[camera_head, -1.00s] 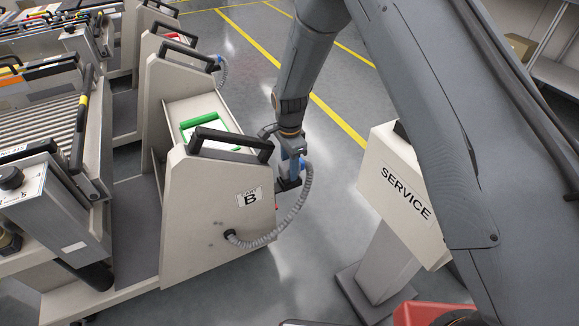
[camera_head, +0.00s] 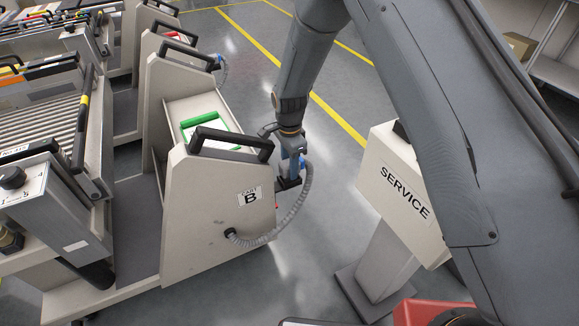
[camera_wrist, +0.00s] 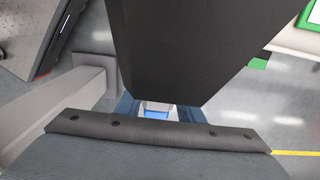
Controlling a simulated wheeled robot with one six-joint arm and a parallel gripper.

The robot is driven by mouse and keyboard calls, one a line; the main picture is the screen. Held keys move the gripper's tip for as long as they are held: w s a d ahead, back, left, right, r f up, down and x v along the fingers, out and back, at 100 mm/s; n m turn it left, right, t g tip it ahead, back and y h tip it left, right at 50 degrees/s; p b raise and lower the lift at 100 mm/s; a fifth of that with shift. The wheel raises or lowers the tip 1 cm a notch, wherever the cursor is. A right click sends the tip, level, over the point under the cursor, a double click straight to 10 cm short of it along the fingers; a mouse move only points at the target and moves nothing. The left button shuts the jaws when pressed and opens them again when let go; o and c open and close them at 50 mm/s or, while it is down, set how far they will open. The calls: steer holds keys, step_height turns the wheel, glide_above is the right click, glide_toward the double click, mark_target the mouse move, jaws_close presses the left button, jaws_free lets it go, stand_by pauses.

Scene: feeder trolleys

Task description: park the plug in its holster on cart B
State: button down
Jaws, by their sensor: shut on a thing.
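Cart B (camera_head: 205,215) is a beige trolley with a black handle and a label reading B on its end panel. A grey corrugated hose (camera_head: 298,212) runs from a black fitting low on that panel up to the blue plug (camera_head: 302,165). My gripper (camera_head: 291,178) is shut on the plug beside the right edge of cart B. In the wrist view a blue part of the plug (camera_wrist: 156,112) shows below a large dark block. The holster is not clearly visible; a dark piece by the cart's right edge is partly hidden by my gripper.
A beige SERVICE post (camera_head: 405,195) stands to the right of the hose. A green-framed sheet (camera_head: 205,127) lies on cart B. Other carts stand at the left and behind. Grey floor with yellow lines is open beyond my gripper.

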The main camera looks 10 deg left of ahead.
steer(key=shift+r, duration=0.4)
steer(key=c, duration=1.1)
jaws_free()
